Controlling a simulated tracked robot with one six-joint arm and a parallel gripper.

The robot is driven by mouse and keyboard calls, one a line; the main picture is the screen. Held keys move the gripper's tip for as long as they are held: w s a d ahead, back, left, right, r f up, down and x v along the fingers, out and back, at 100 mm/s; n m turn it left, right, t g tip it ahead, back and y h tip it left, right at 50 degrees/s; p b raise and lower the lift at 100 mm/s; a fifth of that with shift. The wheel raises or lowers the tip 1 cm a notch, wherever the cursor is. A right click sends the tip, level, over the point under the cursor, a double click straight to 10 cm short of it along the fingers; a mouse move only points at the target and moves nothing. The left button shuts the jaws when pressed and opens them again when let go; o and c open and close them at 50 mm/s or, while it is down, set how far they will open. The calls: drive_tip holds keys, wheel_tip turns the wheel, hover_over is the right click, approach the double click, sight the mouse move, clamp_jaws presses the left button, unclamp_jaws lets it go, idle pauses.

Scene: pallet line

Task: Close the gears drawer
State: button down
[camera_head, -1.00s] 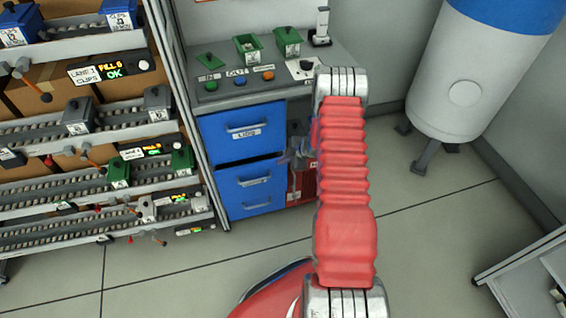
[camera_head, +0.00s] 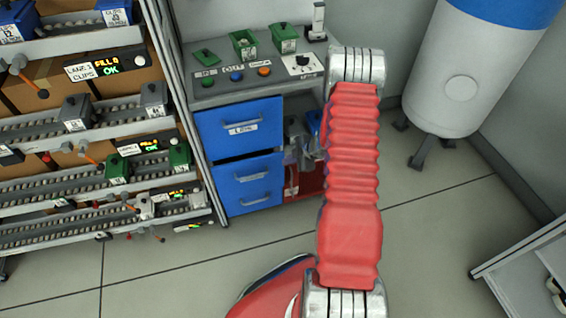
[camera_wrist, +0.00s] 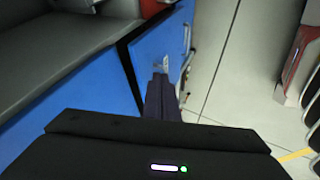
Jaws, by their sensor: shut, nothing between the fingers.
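A blue drawer cabinet stands under the grey bench in the head view. Its upper drawer (camera_head: 240,128) has a bar handle and a white label that seems to read LIDS. A dark gap separates it from the lower blue front (camera_head: 235,188), which carries bar handles. I cannot read a gears label. My gripper (camera_head: 305,150) is just right of the cabinet, partly hidden by my red arm. In the wrist view, my gripper (camera_wrist: 160,80) is shut and empty, its tips close to a blue front (camera_wrist: 165,40) with a handle and small label. Contact cannot be told.
The bench top (camera_head: 215,93) holds green bins (camera_head: 244,44), buttons and a dial. A red object (camera_head: 305,180) lies right of the cabinet. A flow rack (camera_head: 100,130) stands left and a white tank (camera_head: 470,70) right. The floor in front is clear.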

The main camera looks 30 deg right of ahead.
drive_tip(key=v, duration=0.5)
drive_tip(key=shift+r, duration=0.1)
drive_tip(key=c, duration=2.5)
unclamp_jaws()
drive_tip(key=shift+o, duration=1)
drive_tip(key=shift+r, duration=0.15)
drive_tip(key=shift+o, duration=0.9)
drive_tip(key=w+d+r+m+t+h, duration=0.1)
drive_tip(key=w+r, duration=0.4)
drive_tip(key=r, duration=0.9)
drive_tip(key=m+h, duration=0.1)
drive_tip(key=h, duration=0.1)
drive_tip(key=shift+r+m+h, duration=0.3)
drive_tip(key=shift+h, duration=0.1)
drive_tip(key=s+a+r+m+h, duration=0.1)
drive_tip(key=a+r+m+h, duration=0.1)
drive_tip(key=r, duration=0.6)
drive_tip(key=s+a+r+m+h, duration=0.1)
drive_tip(key=s+a+r+m, duration=0.1)
drive_tip(key=r, duration=0.6)
drive_tip(key=s+a+r+m+g, duration=0.1)
drive_tip(key=s+a+r+m, duration=0.3)
drive_tip(key=s+a+r, duration=0.5)
drive_tip(key=s+a+r+m+g+y, duration=0.1)
drive_tip(key=s+a+m+y, duration=0.2)
drive_tip(key=s+a, duration=1.2)
drive_tip(key=shift+s+a+y, duration=0.3)
drive_tip(key=shift+s+y, duration=0.2)
drive_tip(key=shift+s, duration=0.6)
